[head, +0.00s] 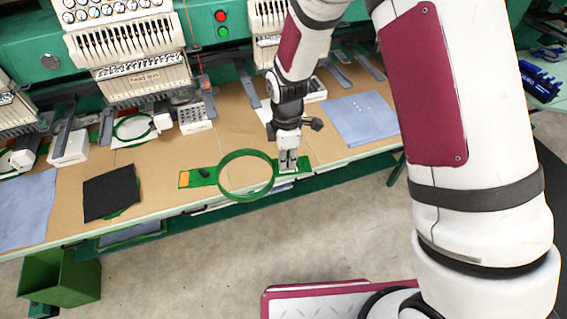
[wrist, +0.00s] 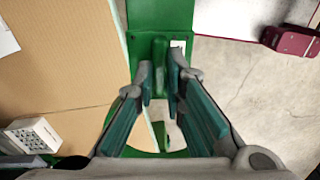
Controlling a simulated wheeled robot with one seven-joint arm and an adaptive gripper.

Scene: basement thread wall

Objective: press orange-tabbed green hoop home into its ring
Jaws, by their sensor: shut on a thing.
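The green hoop (head: 221,182) is a round ring with flat arms on both sides. Its left arm carries an orange tab (head: 184,179). It lies at the front of the brown worktable, and its near rim overlaps the table edge in the head view. My gripper (head: 288,164) points down at the hoop's right arm and is shut on a part there. In the wrist view, the two fingers of my gripper (wrist: 166,85) flank a green upright piece on the green arm (wrist: 160,16). I cannot tell whether the hoop touches the table or sits in another ring.
Embroidery machine heads (head: 133,57) line the back, with a smaller green hoop (head: 133,129) under one. A black cloth (head: 110,192) and a blue cloth (head: 362,119) lie on the worktable (head: 160,160). A green bin (head: 68,277) stands on the floor at left.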

